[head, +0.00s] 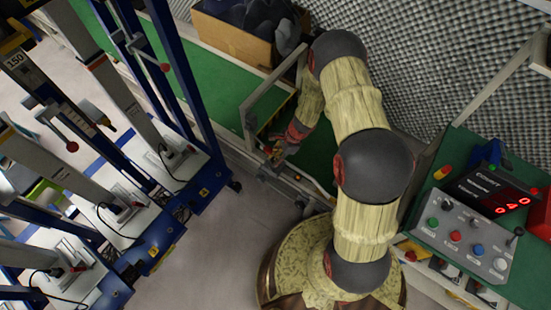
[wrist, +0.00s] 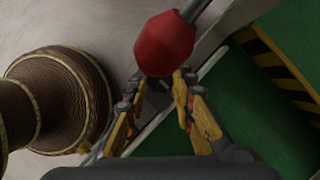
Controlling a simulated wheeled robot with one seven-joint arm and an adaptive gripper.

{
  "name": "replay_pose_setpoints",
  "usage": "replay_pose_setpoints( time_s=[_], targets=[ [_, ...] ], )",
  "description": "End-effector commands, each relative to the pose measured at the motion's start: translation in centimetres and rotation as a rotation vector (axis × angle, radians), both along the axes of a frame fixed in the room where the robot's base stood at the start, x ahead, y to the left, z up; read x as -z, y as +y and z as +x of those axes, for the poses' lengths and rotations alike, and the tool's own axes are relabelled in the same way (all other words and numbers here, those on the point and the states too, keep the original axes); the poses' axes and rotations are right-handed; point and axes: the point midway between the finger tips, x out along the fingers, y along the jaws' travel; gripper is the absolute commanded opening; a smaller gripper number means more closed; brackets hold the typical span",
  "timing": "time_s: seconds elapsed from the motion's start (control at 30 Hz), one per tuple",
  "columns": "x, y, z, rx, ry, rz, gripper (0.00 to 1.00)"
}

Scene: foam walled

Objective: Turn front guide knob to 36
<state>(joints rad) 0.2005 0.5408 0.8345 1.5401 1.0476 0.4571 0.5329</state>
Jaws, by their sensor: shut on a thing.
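A red knob (wrist: 165,43) on a grey rod is at the top middle of the wrist view. My gripper (wrist: 163,80) has its two yellow-padded fingers closed in on the dark part at the knob's near end, one finger on each side. In the head view my gripper (head: 276,152) is at the front rail of the green conveyor, beside the metal guide frame (head: 250,112). The knob cannot be made out there. I see no readable scale or number by it.
A green conveyor belt (head: 210,88) runs behind the rail, with a cardboard box (head: 238,37) at its far end. A control panel (head: 462,240) and red-digit display (head: 492,190) stand at right. Blue-framed machines (head: 190,160) stand left, with open floor between. A grey foam wall (head: 440,60) is behind.

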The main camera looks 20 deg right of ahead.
Motion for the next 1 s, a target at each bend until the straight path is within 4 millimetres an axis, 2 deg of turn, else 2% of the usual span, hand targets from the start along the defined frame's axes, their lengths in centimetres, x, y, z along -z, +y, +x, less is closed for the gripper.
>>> replay_pose_setpoints(
  time_s=[0.4,0.43,0.73,1.0],
  targets=[
    [-0.04,0.0,0.06,0.009,-0.001,0.0,0.0],
    [-0.04,0.0,0.06,0.009,-0.001,0.0,0.25],
    [-0.02,0.0,0.03,0.008,0.0,0.0,0.42],
    [-0.03,-0.01,0.02,0.008,0.0,0.0,0.43]
  ],
)
